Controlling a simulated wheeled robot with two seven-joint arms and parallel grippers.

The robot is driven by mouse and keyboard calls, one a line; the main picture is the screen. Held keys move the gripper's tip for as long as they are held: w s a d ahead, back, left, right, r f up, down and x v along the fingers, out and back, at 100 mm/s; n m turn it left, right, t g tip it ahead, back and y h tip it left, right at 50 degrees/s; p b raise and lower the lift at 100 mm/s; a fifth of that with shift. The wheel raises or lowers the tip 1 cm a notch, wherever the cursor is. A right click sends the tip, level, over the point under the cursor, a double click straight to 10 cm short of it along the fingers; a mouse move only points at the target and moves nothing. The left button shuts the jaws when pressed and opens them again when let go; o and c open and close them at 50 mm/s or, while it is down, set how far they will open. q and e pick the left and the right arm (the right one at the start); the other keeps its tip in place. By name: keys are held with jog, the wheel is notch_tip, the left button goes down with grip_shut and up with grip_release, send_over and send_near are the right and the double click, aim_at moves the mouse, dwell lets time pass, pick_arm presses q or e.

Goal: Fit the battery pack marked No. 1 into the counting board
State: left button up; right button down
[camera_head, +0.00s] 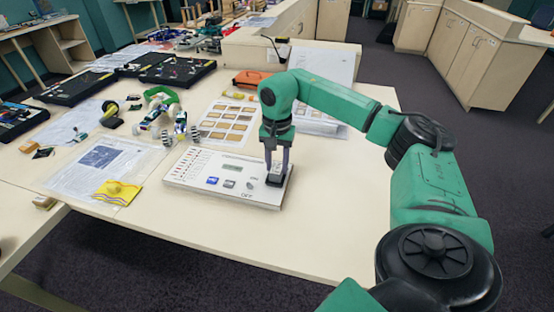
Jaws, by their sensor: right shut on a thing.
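A dark part shows right below the pack at the board's surface. I cannot tell whether the pack is seated or just above it. Its number is too small to read. My left gripper is not in view.
A yellow packet (118,192) and a printed sheet (101,165) lie left of the board. A wheeled model with a green arch (160,108), a card sheet (226,125) and an orange case (250,79) stand behind. The table right of the board is clear.

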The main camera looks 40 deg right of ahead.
jog(key=shift+f, duration=0.35)
jog(key=shift+c, duration=1.8)
grip_release()
jog(key=o, duration=0.4)
jog(key=shift+c, duration=0.2)
jog(key=shift+r, duration=0.15)
notch_tip(320, 180, up, 7)
jog(key=p, duration=0.6)
